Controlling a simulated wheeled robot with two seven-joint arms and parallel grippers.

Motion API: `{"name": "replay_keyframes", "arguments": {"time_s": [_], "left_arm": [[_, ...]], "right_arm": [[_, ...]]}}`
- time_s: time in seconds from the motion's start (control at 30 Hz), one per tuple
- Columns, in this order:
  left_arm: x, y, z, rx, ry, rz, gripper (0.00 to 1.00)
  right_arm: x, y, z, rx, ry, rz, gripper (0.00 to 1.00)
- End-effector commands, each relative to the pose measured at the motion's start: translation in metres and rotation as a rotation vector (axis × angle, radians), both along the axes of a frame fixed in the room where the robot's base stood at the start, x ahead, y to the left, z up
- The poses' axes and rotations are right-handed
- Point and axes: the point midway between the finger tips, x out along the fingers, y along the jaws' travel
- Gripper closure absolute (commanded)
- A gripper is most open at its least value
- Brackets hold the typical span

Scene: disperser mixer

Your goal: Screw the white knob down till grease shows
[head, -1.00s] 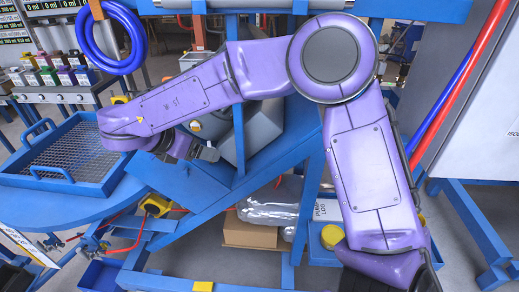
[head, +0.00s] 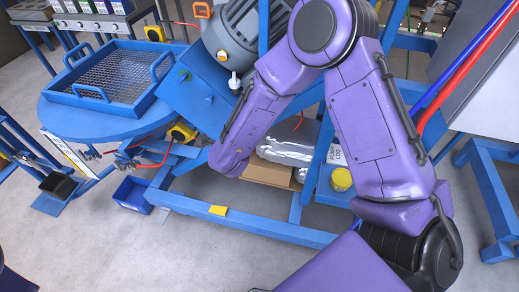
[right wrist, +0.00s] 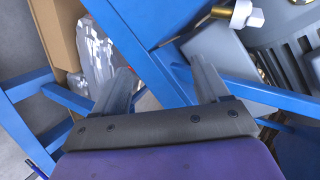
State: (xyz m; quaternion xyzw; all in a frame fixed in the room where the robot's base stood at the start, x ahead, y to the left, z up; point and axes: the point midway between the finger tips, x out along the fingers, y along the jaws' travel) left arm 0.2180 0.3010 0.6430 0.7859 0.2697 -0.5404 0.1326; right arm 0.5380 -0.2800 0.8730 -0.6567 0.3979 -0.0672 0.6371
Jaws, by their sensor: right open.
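The white knob (head: 234,80) is small and sits on the front of the grey motor-like housing (head: 245,30) in the head view. It also shows in the right wrist view (right wrist: 248,14) at the upper right, on a brass stem. My right gripper (right wrist: 162,82) is open, with its two fingers apart and nothing between them. The knob is beyond its right finger and apart from it. In the head view the right gripper is hidden by my purple arm. My left gripper is not in view.
A blue frame with a slanted blue box (head: 195,92) surrounds the housing. A blue mesh tray (head: 105,92) stands on the round table at the left. A cardboard box (head: 268,172) with a silvery bag (head: 287,150) and a yellow-lidded tub (head: 341,180) sit low behind my arm.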

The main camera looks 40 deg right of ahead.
Motion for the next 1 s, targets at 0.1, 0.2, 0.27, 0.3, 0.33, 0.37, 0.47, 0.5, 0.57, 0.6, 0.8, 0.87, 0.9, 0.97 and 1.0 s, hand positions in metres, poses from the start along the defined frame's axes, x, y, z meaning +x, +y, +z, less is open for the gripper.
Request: {"name": "replay_keyframes", "arguments": {"time_s": [0.1, 0.2, 0.27, 0.3, 0.33, 0.37, 0.47, 0.5, 0.57, 0.6, 0.8, 0.87, 0.9, 0.97, 1.0], "left_arm": [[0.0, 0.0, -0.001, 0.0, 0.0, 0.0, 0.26], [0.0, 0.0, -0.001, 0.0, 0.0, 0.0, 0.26], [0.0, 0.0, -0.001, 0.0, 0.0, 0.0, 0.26], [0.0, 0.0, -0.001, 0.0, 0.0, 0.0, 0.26], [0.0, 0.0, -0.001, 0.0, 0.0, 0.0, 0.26], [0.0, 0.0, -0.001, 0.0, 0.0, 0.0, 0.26], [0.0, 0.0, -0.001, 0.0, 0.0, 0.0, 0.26], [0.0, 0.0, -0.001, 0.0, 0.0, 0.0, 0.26], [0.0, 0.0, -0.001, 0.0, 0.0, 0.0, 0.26], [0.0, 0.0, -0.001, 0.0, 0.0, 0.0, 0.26], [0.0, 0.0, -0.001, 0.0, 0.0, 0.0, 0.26], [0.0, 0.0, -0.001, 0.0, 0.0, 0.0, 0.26], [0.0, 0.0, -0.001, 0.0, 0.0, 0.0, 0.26], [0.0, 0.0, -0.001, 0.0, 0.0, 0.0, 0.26], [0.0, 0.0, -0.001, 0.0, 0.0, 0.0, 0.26]], "right_arm": [[-0.014, 0.0, -0.027, -0.082, 0.117, 0.113, 0.26], [-0.026, 0.001, -0.047, -0.142, 0.206, 0.203, 0.26], [-0.034, 0.001, -0.059, -0.172, 0.254, 0.248, 0.26], [-0.04, 0.0, -0.067, -0.191, 0.284, 0.278, 0.26], [-0.044, 0.001, -0.072, -0.204, 0.308, 0.301, 0.26], [-0.048, 0.001, -0.078, -0.217, 0.331, 0.325, 0.26], [-0.062, 0.0, -0.094, -0.256, 0.401, 0.395, 0.26], [-0.067, 0.001, -0.099, -0.269, 0.426, 0.419, 0.26], [-0.074, 0.001, -0.106, -0.284, 0.456, 0.451, 0.26], [-0.077, 0.001, -0.109, -0.293, 0.471, 0.467, 0.26], [-0.085, 0.001, -0.117, -0.313, 0.507, 0.507, 0.26], [-0.085, 0.001, -0.117, -0.314, 0.508, 0.508, 0.26], [-0.085, 0.001, -0.117, -0.314, 0.508, 0.508, 0.26], [-0.085, 0.001, -0.117, -0.313, 0.507, 0.507, 0.26], [-0.085, 0.001, -0.117, -0.313, 0.507, 0.506, 0.26]]}}
